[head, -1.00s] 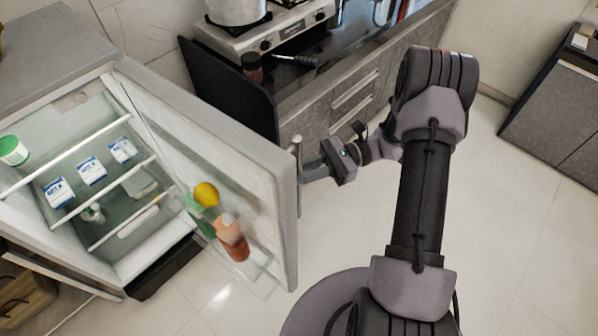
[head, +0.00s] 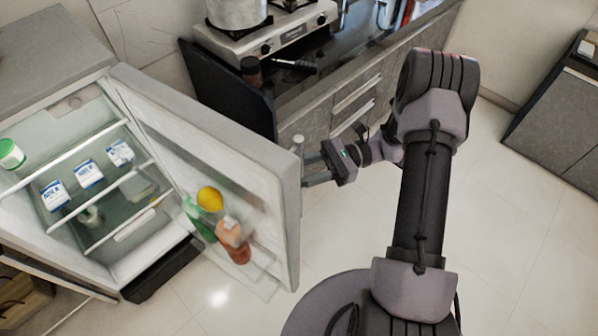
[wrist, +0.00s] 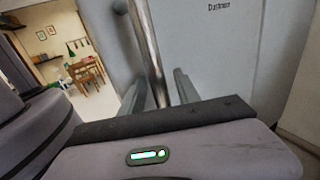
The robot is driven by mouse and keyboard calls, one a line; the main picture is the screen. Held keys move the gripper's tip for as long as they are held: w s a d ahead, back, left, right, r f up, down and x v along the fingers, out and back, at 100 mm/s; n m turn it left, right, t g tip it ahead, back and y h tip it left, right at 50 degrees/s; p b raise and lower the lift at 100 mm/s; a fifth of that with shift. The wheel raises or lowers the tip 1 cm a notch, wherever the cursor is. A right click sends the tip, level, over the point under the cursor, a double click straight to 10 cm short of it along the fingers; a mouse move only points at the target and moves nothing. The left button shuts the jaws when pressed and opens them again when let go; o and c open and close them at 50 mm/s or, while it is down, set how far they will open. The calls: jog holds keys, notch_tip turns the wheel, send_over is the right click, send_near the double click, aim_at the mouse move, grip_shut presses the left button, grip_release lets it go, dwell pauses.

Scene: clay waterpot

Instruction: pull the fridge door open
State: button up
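The fridge door (head: 225,160) stands wide open, swung out to the right of the fridge body (head: 50,130). A vertical bar handle (head: 298,145) is on the door's outer face near its free edge. My gripper (head: 308,171) is at this handle on the outer side of the door. In the wrist view, the metal handle (wrist: 147,45) passes between the two fingers of my gripper (wrist: 162,82). The fingers stand apart with narrow gaps beside the bar, so they look open around it. Any contact with the bar is hard to see.
Shelves inside hold several small boxes (head: 88,173) and a green-lidded jar (head: 11,154). A lemon (head: 210,198) and bottles (head: 235,242) sit in the door rack. A counter with a stove (head: 265,38) is behind the door. Floor (head: 505,240) is clear at right.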

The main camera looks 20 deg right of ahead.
dwell(0.4)
jog(key=w+d+p, duration=0.1)
jog(key=d+p, duration=0.2)
jog(key=d, duration=1.4)
jog(key=shift+w+d, duration=0.15)
jog(key=shift+d, duration=0.05)
